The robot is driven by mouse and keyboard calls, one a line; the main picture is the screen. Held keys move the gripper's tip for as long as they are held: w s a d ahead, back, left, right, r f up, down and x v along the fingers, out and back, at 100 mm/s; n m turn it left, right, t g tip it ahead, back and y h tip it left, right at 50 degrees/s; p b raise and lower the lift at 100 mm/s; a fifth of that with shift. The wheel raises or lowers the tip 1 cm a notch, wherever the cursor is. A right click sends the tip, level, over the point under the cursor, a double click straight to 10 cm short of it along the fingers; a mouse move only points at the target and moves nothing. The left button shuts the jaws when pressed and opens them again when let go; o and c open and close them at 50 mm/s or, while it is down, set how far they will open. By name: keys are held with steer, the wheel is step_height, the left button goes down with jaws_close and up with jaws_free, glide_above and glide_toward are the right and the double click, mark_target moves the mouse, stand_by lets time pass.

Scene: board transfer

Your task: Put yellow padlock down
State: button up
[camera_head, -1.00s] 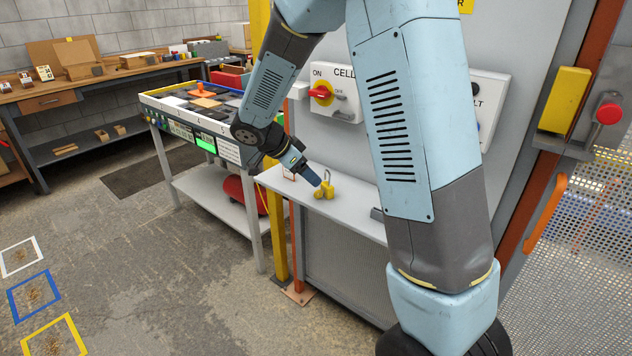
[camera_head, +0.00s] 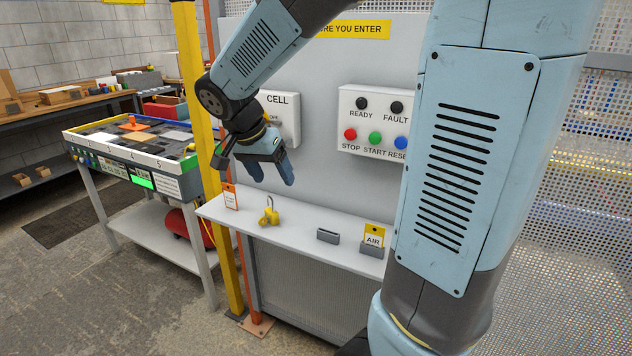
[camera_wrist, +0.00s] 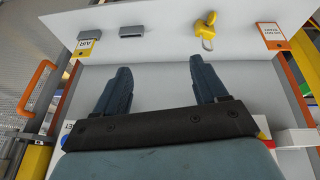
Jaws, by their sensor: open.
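The yellow padlock (camera_head: 268,216) stands on the grey shelf (camera_head: 310,228) with its shackle upward. It also shows in the wrist view (camera_wrist: 206,27), near the top and right of centre. My gripper (camera_head: 271,182) is above the shelf and the padlock, apart from both. In the wrist view my gripper (camera_wrist: 158,80) has its two blue fingers spread with nothing between them.
A tag with an orange border (camera_head: 231,196) stands at the shelf's left end. A small grey holder (camera_head: 328,236) and a yellow AIR tag (camera_head: 374,238) are to the right. The CELL switch box (camera_head: 284,120) and a button panel (camera_head: 375,122) are on the wall behind.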

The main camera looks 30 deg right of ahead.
steer(key=s+d+r+n+t+y, duration=0.1)
steer(key=s+r+n+t+y, duration=0.1)
steer(key=s+n, duration=0.3)
steer(key=s+d+r+n+t+y, duration=0.1)
steer(key=s+r+n+y, duration=0.1)
steer(key=s, duration=1)
steer(key=r+n, duration=0.1)
steer(key=n, duration=0.1)
steer(key=shift+d+n+t, duration=0.35)
steer(key=shift+n+t, duration=0.05)
